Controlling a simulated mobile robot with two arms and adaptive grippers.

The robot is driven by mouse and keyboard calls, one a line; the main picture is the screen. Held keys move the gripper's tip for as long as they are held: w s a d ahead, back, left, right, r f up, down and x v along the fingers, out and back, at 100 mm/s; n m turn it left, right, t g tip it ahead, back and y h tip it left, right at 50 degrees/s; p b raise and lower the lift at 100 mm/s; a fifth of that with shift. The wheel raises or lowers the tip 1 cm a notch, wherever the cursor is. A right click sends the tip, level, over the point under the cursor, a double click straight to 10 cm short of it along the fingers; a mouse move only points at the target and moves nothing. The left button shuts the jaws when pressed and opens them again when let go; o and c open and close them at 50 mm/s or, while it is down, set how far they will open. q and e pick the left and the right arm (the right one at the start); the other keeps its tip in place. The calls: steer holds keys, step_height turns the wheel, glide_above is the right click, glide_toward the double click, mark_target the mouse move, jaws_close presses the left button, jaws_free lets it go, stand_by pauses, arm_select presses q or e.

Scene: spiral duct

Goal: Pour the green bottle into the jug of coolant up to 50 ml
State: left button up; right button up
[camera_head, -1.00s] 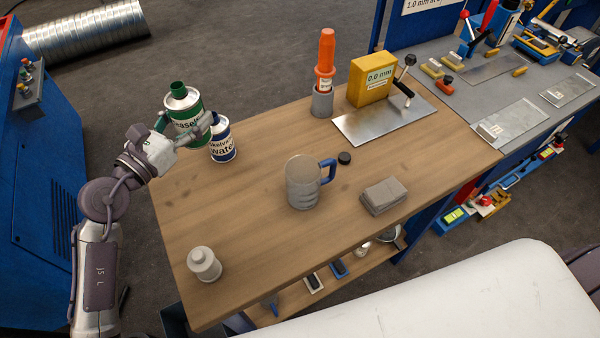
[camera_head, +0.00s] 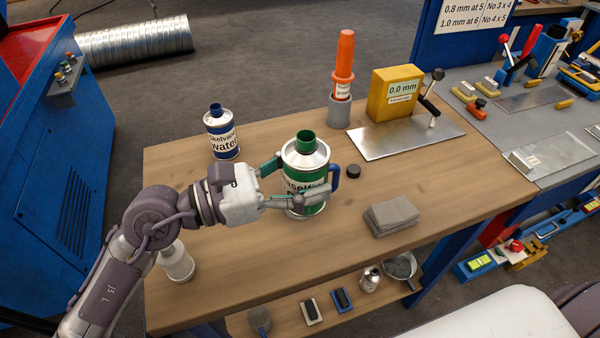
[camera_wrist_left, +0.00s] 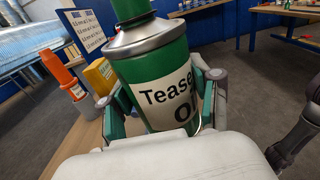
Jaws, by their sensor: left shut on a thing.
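My left gripper (camera_head: 292,182) is shut on the green bottle (camera_head: 304,160), a green can with a silver shoulder and open green neck. It is upright in the head view. In the left wrist view the green bottle (camera_wrist_left: 158,75) sits between the fingers, its label partly reading "Tease". The jug is mostly hidden behind the bottle; its blue handle (camera_head: 336,177) shows just to the right. I cannot tell whether bottle and jug touch. No liquid stream shows. My right gripper is not in view.
A blue-and-white water bottle (camera_head: 221,133) stands at the back left. A pale container (camera_head: 177,262) is partly behind my arm.

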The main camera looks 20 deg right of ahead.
arm_select(q)
steer(key=shift+w+r, duration=0.1)
steer(key=n+p, duration=0.1)
steer(key=p, duration=0.2)
steer(key=shift+w+f+n+y, duration=0.2)
steer(key=shift+f+n+y, duration=0.1)
steer(key=shift+f+n, duration=0.1)
steer(key=n+p, duration=0.1)
steer(key=p, duration=0.2)
steer(key=shift+w+d+r+n, duration=0.15)
steer(key=shift+w+n, duration=0.1)
steer(key=shift+n, duration=0.15)
steer(key=n+p, duration=0.1)
steer(key=p, duration=0.1)
steer(key=w+n+y+p, duration=0.1)
steer(key=n+p, duration=0.1)
steer(key=p, duration=0.1)
steer(key=shift+w+d+g+p, duration=0.1)
steer(key=shift+g+p, duration=0.2)
steer(key=shift+g, duration=0.1)
steer(key=shift+f+n, duration=0.2)
steer(key=shift+n, duration=0.1)
steer(key=shift+f, duration=0.1)
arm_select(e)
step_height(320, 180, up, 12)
arm_select(q)
steer(key=shift+p, duration=0.35)
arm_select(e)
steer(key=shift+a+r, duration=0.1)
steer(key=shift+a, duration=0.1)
